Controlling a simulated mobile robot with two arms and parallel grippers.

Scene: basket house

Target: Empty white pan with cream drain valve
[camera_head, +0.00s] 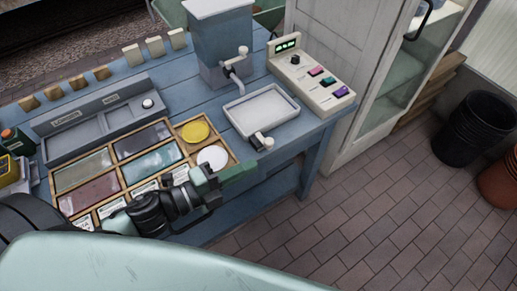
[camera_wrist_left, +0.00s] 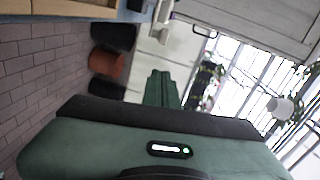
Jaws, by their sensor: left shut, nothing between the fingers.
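The white pan (camera_head: 262,108) is a shallow rectangular tray on the blue table, near its front right edge. I see no separate contents in it, though a thin layer would be hard to tell. Its drain valve (camera_head: 267,142) has a cream knob and a dark part, at the pan's front edge. My left gripper (camera_head: 246,172) has green fingers, shut and empty, in front of and a little left of the valve, apart from it. The fingers also show shut in the left wrist view (camera_wrist_left: 161,88). My right gripper is not in view.
A grey-blue hopper (camera_head: 222,45) with a crank stands behind the pan. A cream control box (camera_head: 308,78) is to its right. A wooden tray (camera_head: 185,133) with coloured panels and yellow and white discs lies left. Black bins (camera_head: 475,128) stand on the open brick floor.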

